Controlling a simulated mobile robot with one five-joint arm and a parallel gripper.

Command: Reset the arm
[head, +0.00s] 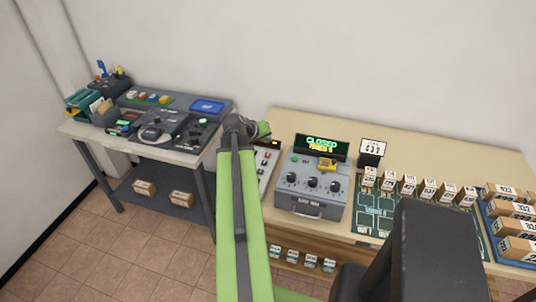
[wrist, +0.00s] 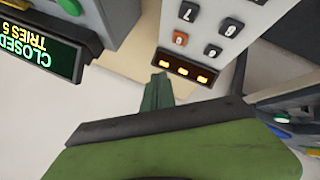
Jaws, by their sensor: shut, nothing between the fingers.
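My green arm reaches up the middle of the head view, with its dark wrist and my gripper (head: 262,128) at the far end, above the gap between the two tables. In the wrist view my gripper (wrist: 157,92) shows as a green finger, shut and empty. Behind it is a keypad panel (wrist: 212,35) with dark keys, one orange key and an orange-lit display. The keypad panel (head: 266,160) is partly hidden by my arm in the head view.
A grey control box (head: 311,190) with knobs stands right of my arm, under a green "CLOSED" sign (head: 322,145). The left table (head: 75,130) holds a dark console (head: 165,128). Tiled floor (head: 110,245) is open at lower left.

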